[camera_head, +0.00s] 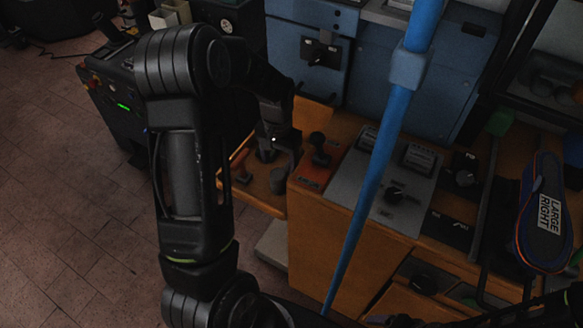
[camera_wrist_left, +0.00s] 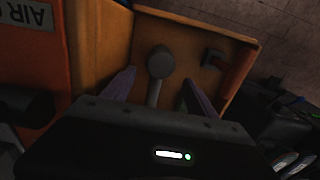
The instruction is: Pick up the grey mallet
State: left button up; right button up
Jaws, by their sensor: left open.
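The grey mallet (camera_wrist_left: 160,62) is in the orange tray, its rounded head and a thin grey shaft showing in the left wrist view. A grey cylinder in the tray in the head view (camera_head: 278,180) looks like its head. My left gripper (camera_wrist_left: 160,88) is open above the tray, with one finger on each side of the mallet's shaft. The lower shaft is hidden behind the gripper body. In the head view my left gripper (camera_head: 272,150) reaches down over the tray, partly hidden by my own arm. My right gripper does not show.
The orange tray (camera_wrist_left: 187,28) has a low wall and holds an orange-handled tool (camera_wrist_left: 238,78) beside the mallet. A dark knob lever (camera_head: 318,148) stands close on the right. A blue post (camera_head: 375,170) crosses the view. A shoe marked LARGE RIGHT (camera_head: 545,190) is far right.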

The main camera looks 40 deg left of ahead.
aim_at(280, 170)
pick_arm(q)
jog(key=shift+w, duration=0.2)
jog(key=shift+s+r, duration=0.1)
jog(key=shift+s, duration=0.1)
jog(key=shift+f, duration=1.35)
jog(key=shift+f+p, duration=0.4)
jog(key=shift+f, duration=0.1)
notch_tip(280, 170, down, 4)
jog(key=shift+w+d+f+p, duration=0.1)
jog(key=shift+p, duration=0.35)
